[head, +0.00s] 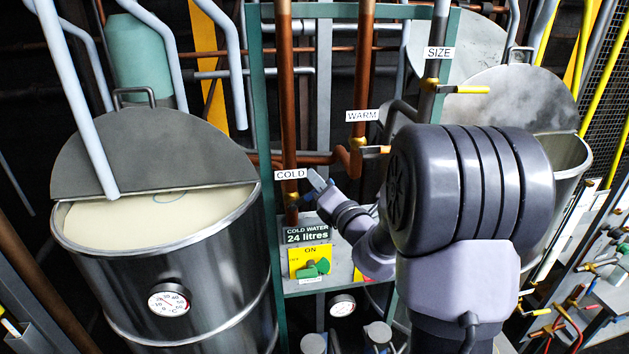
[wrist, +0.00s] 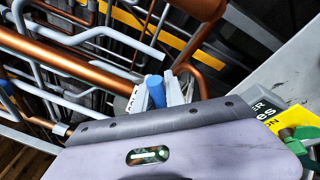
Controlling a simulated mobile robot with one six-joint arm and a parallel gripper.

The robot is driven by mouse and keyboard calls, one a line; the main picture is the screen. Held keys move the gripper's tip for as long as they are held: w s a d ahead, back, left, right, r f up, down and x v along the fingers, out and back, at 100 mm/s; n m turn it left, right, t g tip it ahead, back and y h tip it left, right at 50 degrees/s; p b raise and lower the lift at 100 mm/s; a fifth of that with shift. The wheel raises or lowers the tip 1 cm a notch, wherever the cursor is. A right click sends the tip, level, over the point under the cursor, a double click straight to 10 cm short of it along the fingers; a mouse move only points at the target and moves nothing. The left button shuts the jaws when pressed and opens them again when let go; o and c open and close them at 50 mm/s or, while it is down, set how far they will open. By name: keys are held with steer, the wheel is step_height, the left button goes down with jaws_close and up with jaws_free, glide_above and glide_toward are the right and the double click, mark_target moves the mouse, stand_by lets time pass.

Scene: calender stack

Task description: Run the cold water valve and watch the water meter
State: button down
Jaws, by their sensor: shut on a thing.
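The cold water valve's blue handle (head: 317,179) is beside the COLD label (head: 290,174), close to a vertical copper pipe (head: 287,90). My gripper (head: 322,187) is shut on this handle. In the wrist view, the blue handle (wrist: 156,91) stands between the two pale fingers of my gripper (wrist: 159,93). A sign (head: 307,235) below reads "COLD WATER 24 litres". Lower, a small round white dial (head: 342,305) is partly in view. I cannot tell whether it is the water meter, and its reading is too small.
A steel tank (head: 190,300) with a half-open lid and a °C dial (head: 169,300) stands at left. A yellow ON plate (head: 301,262) has a green handle (head: 315,268). Yellow-handled valves sit near WARM (head: 362,116) and SIZE (head: 440,53). Pipes crowd the back.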

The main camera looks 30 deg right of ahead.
steer(key=shift+s+d+f+m+t+h+b, duration=0.1)
steer(key=shift+d+f+m+t+h+b, duration=0.15)
steer(key=shift+f+m, duration=0.8)
steer(key=shift+s+d+f+m+t+h+b, duration=0.15)
steer(key=shift+d+f+m+t, duration=0.25)
steer(key=shift+m, duration=1.2)
steer(key=shift+d+f+m+t+h+b, duration=0.25)
steer(key=shift+f+m, duration=0.55)
steer(key=shift+m, duration=0.55)
steer(key=shift+f, duration=0.1)
steer(key=c, duration=1.7)
jaws_free()
